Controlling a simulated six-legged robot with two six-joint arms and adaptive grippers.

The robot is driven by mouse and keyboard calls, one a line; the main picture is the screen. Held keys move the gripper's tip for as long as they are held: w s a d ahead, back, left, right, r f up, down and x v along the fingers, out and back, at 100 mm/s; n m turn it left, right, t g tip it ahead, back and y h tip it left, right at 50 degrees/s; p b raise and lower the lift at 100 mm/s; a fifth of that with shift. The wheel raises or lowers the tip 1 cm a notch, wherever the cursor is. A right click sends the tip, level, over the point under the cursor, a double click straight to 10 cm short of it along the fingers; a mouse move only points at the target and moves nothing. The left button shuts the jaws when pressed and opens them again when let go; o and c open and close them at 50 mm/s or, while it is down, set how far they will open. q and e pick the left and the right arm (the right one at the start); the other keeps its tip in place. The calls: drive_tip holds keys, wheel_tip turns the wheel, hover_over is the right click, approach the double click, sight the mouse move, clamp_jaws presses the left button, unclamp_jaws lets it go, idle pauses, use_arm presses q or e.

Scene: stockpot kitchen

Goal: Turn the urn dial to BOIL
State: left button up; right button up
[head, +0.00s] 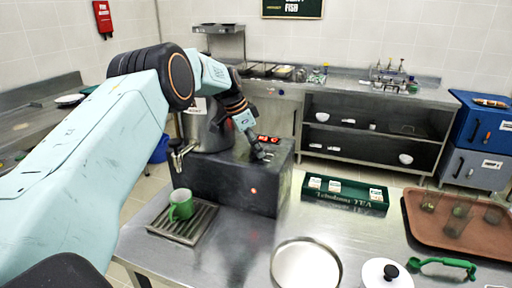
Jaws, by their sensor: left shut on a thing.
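The urn (205,130) is a steel cylinder with a tap at its left side, partly hidden behind my left arm. It stands on a dark box-shaped base (225,190) on the near counter. Red lit markings show on top of the base, beside my gripper. My left gripper (261,153) points down onto the top of the base, to the right of the urn, and is shut on the small dial there. The gripper covers most of the dial, so its setting and the BOIL mark cannot be read. My right gripper is out of view.
A green tea box (345,194), a brown tray (425,232) with glasses, a round metal tray (306,265), a white lid (372,275) and a green-handled tool (440,264) lie to the right.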

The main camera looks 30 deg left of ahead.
use_arm(q)
drive_tip(key=shift+r, duration=0.1)
drive_tip(key=o, duration=1.1)
drive_tip(key=shift+s+a, duration=0.1)
drive_tip(key=shift+o, duration=0.2)
drive_tip(key=v, duration=1.2)
